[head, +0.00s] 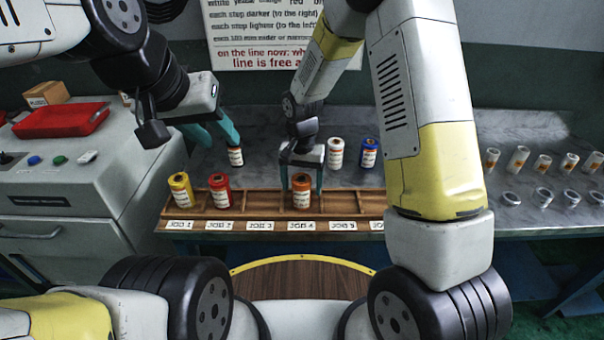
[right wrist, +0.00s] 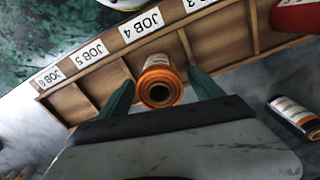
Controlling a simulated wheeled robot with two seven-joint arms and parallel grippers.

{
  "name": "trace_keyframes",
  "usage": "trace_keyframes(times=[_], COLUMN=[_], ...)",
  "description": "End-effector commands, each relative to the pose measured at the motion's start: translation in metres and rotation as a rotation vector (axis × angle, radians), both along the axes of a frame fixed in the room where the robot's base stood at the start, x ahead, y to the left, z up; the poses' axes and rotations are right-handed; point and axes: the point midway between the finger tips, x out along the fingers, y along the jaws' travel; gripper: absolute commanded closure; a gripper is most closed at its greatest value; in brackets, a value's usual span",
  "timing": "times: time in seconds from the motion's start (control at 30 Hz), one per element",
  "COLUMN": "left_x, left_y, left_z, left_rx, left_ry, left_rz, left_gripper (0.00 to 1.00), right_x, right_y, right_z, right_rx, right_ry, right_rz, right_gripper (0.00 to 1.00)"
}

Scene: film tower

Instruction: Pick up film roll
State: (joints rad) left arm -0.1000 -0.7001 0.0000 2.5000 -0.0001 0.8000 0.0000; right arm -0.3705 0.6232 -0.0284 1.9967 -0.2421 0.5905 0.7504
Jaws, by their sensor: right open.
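An orange film roll (head: 301,191) stands upright in the JOB 4 compartment of the wooden rack (head: 262,203). My right gripper (head: 302,180) is open from above around it, one finger on each side with gaps. The right wrist view shows the orange roll (right wrist: 158,82) between the teal fingertips (right wrist: 159,87). A black roll (head: 236,157) stands on the grey table, just below one fingertip of my left gripper (head: 217,142). The left fingers are spread with nothing visible between them. A yellow roll (head: 181,190) stands at JOB 1, a red roll (head: 219,190) at JOB 2.
A white roll (head: 336,153) and a blue roll (head: 369,154) stand on the table behind the rack. JOB 3 and JOB 5 look empty. Several small canisters and rings are at right. A red tray (head: 62,119) sits on the machine at left.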

Motion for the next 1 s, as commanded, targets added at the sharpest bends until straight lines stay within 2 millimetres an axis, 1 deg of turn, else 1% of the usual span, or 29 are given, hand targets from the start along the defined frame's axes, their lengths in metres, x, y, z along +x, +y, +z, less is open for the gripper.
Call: trace_keyframes(times=[0.03,0.1,0.33,0.37,0.4,0.57,0.6,0.67,0.7,0.73,1.0], left_x=[0.0,0.0,0.0,0.0,0.0,0.0,0.0,0.0,0.0,0.0,0.0], left_y=[0.0,0.0,0.0,0.0,0.0,0.0,0.0,0.0,0.0,0.0,0.0], left_z=[0.0,0.0,0.0,0.0,0.0,0.0,0.0,0.0,0.0,0.0,0.0], left_rx=[0.0,0.0,0.0,0.0,0.0,0.0,0.0,0.0,0.0,0.0,0.0], left_ry=[0.0,0.0,0.0,0.0,0.0,0.0,0.0,0.0,0.0,0.0,0.0], left_rz=[0.0,0.0,0.0,0.0,0.0,0.0,0.0,0.0,0.0,0.0,0.0], left_gripper=[0.64,0.64,0.64,0.64,0.64,0.64,0.64,0.64,0.64,0.64,0.64], right_x=[-0.0009,-0.0005,-0.0003,-0.0003,-0.0003,-0.0004,-0.0004,-0.0004,-0.0004,-0.0004,0.0], right_y=[-0.0001,0.0,0.0002,0.0002,0.0002,0.0002,0.0002,0.0002,0.0002,0.0002,0.0004], right_z=[-0.0065,-0.0108,-0.0123,-0.0122,-0.0122,-0.0121,-0.0121,-0.012,-0.012,-0.012,-0.0105], right_rx=[-0.002,-0.001,0.0,0.0,0.0,0.0,0.0,0.0,0.0,0.0,0.001], right_ry=[0.002,0.001,-0.001,-0.001,-0.001,0.0,0.0,0.0,0.0,0.0,-0.001], right_rz=[0.001,0.001,0.001,0.001,0.001,0.001,0.001,0.001,0.001,0.001,0.001], right_gripper=[0.25,0.25,0.25,0.27,0.34,0.66,0.74,0.85,0.93,0.98,0.98])
